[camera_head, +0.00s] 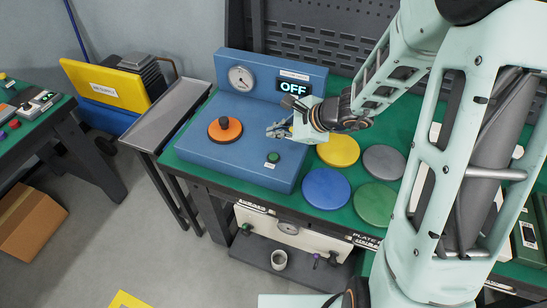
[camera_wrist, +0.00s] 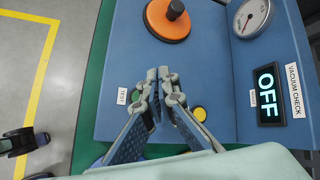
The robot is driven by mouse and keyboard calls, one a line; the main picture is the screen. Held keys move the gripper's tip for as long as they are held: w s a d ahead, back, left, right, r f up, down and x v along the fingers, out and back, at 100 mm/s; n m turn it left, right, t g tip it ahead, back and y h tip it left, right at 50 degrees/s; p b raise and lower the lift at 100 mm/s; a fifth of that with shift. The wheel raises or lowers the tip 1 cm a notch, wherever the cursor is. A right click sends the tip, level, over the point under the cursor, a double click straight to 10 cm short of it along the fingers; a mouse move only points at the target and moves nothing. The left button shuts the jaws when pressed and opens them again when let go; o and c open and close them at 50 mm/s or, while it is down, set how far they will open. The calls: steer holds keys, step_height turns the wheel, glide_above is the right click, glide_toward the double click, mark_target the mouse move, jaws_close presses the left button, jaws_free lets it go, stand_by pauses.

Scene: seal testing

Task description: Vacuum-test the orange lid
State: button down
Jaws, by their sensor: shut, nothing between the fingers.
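The orange lid (camera_head: 217,136) with its black knob sits flat on the left part of the blue vacuum tester (camera_head: 200,151). It also shows at the top of the wrist view (camera_wrist: 160,27). The tester's display (camera_head: 293,87) reads OFF, and a round gauge (camera_head: 241,78) is beside it. A green button (camera_head: 273,157) with a TEST label is at the tester's front right. My gripper (camera_head: 277,130) is shut and empty above the tester, right of the lid and behind the green button. In the wrist view its fingertips (camera_wrist: 164,76) are together, apart from the lid.
Yellow (camera_head: 338,150), grey (camera_head: 384,161), blue (camera_head: 326,188) and green (camera_head: 375,204) discs lie on the green table right of the tester. A grey tray stand (camera_head: 172,115) is at its left. A dark perforated panel rises behind.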

steer(key=b, duration=0.4)
glide_above(275, 158)
step_height(275, 158, down, 6)
steer(key=shift+w+f, duration=0.1)
steer(key=shift+f, duration=0.05)
steer(key=shift+f+b, duration=0.45)
steer(key=shift+b, duration=0.35)
steer(key=shift+f, duration=0.15)
stand_by(0.3)
steer(key=shift+f+b, duration=0.3)
steer(key=shift+b, duration=0.4)
steer(key=shift+f+b, duration=0.35)
steer(key=shift+b, duration=0.1)
stand_by(0.4)
steer(key=shift+r, duration=0.15)
steer(key=shift+r+p, duration=0.5)
steer(key=shift+r, duration=0.15)
steer(key=shift+r+p, duration=1.85)
steer(key=shift+r, duration=0.7)
